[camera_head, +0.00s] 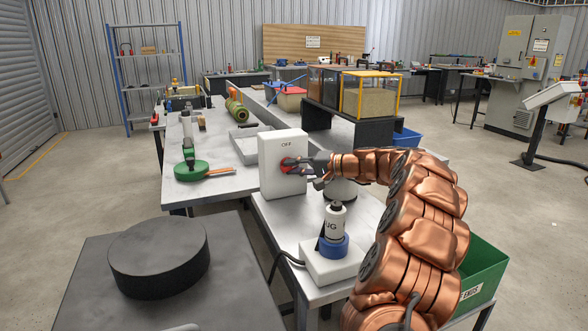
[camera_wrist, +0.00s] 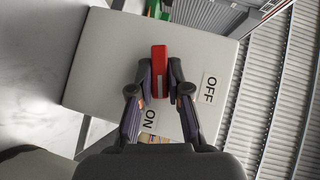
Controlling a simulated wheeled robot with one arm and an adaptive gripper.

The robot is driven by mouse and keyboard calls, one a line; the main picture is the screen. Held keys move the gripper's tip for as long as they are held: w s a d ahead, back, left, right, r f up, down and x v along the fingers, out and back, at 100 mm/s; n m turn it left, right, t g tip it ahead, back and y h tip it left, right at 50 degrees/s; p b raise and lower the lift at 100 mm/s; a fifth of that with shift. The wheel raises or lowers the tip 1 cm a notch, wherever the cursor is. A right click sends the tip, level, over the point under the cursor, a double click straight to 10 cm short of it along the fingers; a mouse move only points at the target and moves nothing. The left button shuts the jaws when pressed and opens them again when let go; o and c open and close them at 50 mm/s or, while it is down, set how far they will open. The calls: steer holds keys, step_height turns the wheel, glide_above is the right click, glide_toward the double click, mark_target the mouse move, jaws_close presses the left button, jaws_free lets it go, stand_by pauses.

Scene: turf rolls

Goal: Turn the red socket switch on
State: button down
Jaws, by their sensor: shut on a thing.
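The red socket switch (camera_head: 287,164) sits on the side of an upright white box (camera_head: 270,178) with an OFF label on it. In the wrist view the switch is a red bar (camera_wrist: 159,60) standing out from the pale face of the box (camera_wrist: 105,70). The OFF label (camera_wrist: 207,88) is right of the bar and the ON label (camera_wrist: 149,118) is below it, partly behind a finger. My gripper (camera_head: 297,163) is at the switch. In the wrist view my gripper (camera_wrist: 160,74) is shut on the red bar, one finger on each side.
A white plug unit (camera_head: 332,262) with a blue ring stands in front of the box on the same table (camera_head: 288,220). A black disc (camera_head: 160,255) lies on a dark table at front left. A green bin (camera_head: 484,268) is at right, beside my arm.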

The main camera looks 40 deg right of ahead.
stand_by(0.3)
steer(key=c, duration=1.1)
jaws_free()
steer(key=shift+s+d, duration=0.1)
steer(key=v, duration=1.1)
steer(key=shift+s+d+f, duration=0.15)
steer(key=shift+s+d, duration=0.1)
steer(key=shift+s, duration=0.15)
